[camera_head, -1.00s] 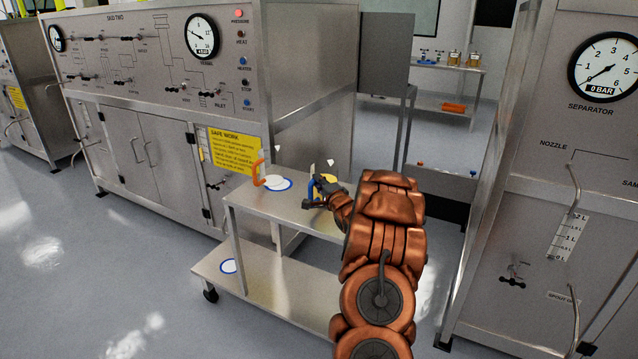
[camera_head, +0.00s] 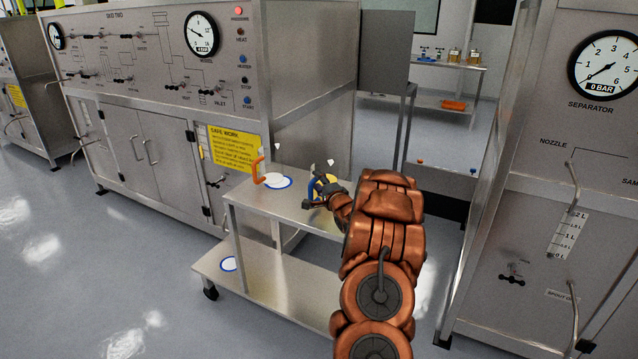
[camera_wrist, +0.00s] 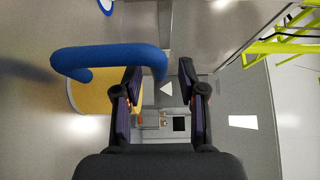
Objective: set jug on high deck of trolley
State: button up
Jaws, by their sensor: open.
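My gripper (camera_head: 316,196) is open at this handle. In the wrist view the blue handle (camera_wrist: 110,58) reaches from the left across the left fingertip, its right end between the open fingertips (camera_wrist: 165,78). The yellow contents (camera_wrist: 88,97) show left of the fingers. A second see-through jug with an orange handle (camera_head: 258,171) stands at the deck's left, by a blue-ringed white disc (camera_head: 284,183).
The skid cabinet (camera_head: 150,150) stands close behind the trolley. The separator cabinet (camera_head: 535,230) stands at the right. Open floor lies at the left.

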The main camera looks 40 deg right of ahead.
jog(key=shift+s+r, duration=0.1)
jog(key=b+v, duration=0.2)
jog(key=v, duration=1)
jog(key=w+a+n+g+y, duration=0.1)
jog(key=w+a+n+g, duration=0.15)
jog(key=a, duration=0.25)
jog(key=w+a+n+g+y, duration=0.1)
jog(key=a+n+g, duration=0.15)
jog(key=a, duration=0.35)
jog(key=s+a+n+g+y, duration=0.1)
jog(key=s+a+n+g, duration=0.35)
jog(key=a, duration=0.65)
jog(key=s+a+r+n+g+y, duration=0.1)
jog(key=s+a+n+g, duration=0.3)
jog(key=s+a, duration=0.8)
jog(key=s+a+n+g+y, duration=0.2)
jog(key=s+a+n+g, duration=0.3)
jog(key=s+a, duration=0.8)
jog(key=s+n, duration=0.3)
jog(key=s, duration=0.5)
jog(key=shift+a+r, duration=0.3)
jog(key=shift+r, duration=0.1)
jog(key=shift+r+n, duration=0.15)
jog(key=shift+n, duration=0.1)
